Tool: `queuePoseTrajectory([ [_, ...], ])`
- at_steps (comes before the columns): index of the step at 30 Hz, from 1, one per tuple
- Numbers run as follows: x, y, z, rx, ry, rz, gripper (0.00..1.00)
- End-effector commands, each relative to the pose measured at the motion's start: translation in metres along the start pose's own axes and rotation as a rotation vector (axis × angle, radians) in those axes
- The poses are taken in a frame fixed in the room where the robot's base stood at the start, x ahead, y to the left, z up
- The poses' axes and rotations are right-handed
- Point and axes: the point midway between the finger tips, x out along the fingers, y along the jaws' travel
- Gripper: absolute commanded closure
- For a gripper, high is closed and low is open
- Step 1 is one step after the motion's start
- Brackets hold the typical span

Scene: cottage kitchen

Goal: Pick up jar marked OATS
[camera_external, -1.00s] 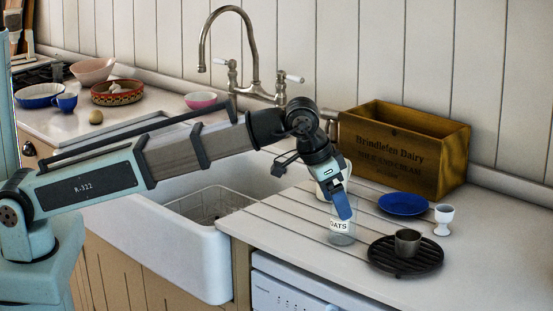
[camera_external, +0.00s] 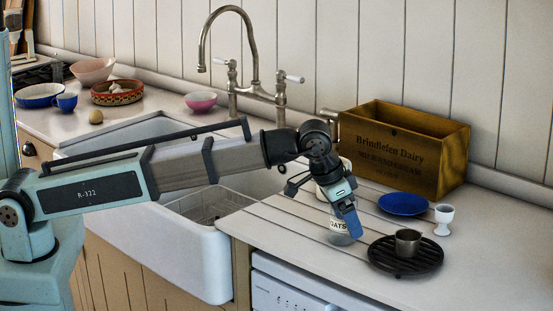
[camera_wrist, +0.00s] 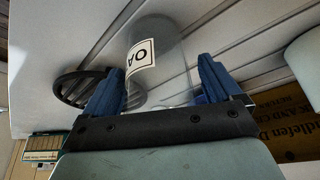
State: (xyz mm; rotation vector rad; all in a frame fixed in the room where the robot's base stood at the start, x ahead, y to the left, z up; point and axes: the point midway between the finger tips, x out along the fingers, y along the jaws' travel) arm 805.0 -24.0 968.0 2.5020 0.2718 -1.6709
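The clear glass jar (camera_external: 337,238) with a white OATS label stands on the ribbed drainboard, partly hidden behind my fingers. In the wrist view the jar (camera_wrist: 158,42) shows part of its label, reading "OA". My gripper (camera_external: 348,222) is lowered over the jar from above. In the wrist view my gripper (camera_wrist: 160,82) is open, with one blue finger on each side of the jar. A small gap shows at the right finger; whether the left finger touches the glass I cannot tell.
A black trivet (camera_external: 385,256) with a metal cup (camera_external: 408,242) stands close to the jar's right. A blue plate (camera_external: 404,204), white egg cup (camera_external: 443,219) and wooden crate (camera_external: 440,160) lie beyond. A white mug, partly hidden, is behind my gripper. The sink (camera_external: 205,245) is left.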

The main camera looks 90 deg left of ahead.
Motion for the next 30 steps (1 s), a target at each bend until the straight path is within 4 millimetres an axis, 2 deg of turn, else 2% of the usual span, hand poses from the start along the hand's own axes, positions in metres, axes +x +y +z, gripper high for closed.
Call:
queuePoseTrajectory([
  [2,-0.0001,0.0000,0.0001,0.000,0.000,0.000,0.16],
  [18,-0.0002,0.0000,0.0002,0.000,0.000,0.000,0.67],
  [26,-0.0011,0.0001,-0.0004,0.000,0.000,0.000,0.69],
  [30,-0.0087,0.0003,-0.0042,0.000,0.001,0.000,0.69],
])
